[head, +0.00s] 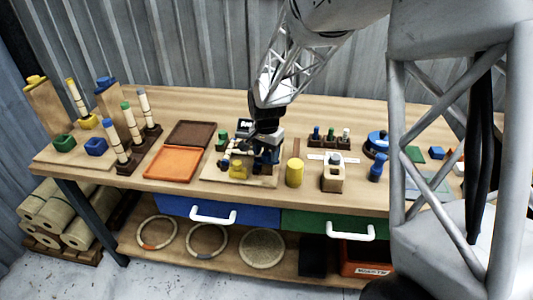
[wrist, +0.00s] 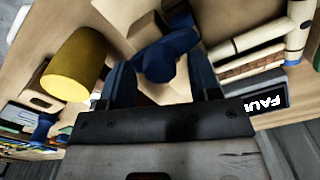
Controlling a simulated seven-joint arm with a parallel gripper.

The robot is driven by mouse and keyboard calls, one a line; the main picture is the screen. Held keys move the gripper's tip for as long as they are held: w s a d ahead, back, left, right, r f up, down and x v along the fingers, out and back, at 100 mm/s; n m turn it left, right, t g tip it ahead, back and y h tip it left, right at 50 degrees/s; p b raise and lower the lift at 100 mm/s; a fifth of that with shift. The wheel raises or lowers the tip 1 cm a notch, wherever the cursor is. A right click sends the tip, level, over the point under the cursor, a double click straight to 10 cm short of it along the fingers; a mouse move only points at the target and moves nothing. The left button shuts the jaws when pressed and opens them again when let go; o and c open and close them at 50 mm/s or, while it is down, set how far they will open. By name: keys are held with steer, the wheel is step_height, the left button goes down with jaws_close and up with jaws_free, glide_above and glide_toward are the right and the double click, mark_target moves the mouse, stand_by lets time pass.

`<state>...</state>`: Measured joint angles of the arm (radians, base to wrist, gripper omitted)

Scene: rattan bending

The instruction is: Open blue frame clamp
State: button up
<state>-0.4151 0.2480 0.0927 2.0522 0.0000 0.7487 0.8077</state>
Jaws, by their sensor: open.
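The blue frame clamp (wrist: 166,57) shows in the wrist view as a blue rounded handle with a blue part behind it. My gripper (wrist: 163,80) is open, with one dark blue finger on each side of the handle. I cannot tell whether either finger touches it. In the head view my gripper (head: 265,160) is low over the wooden board (head: 262,182) on the bench and hides most of the clamp. The clamp's jaw and how far it is closed are hidden.
A yellow cylinder (head: 295,172) stands close right of my gripper. A yellow clamp (head: 238,169) and a green clamp (head: 222,141) are left of it. Orange (head: 172,164) and brown trays lie left.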

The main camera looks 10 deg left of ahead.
steer(key=shift+f, duration=0.35)
steer(key=c, duration=0.9)
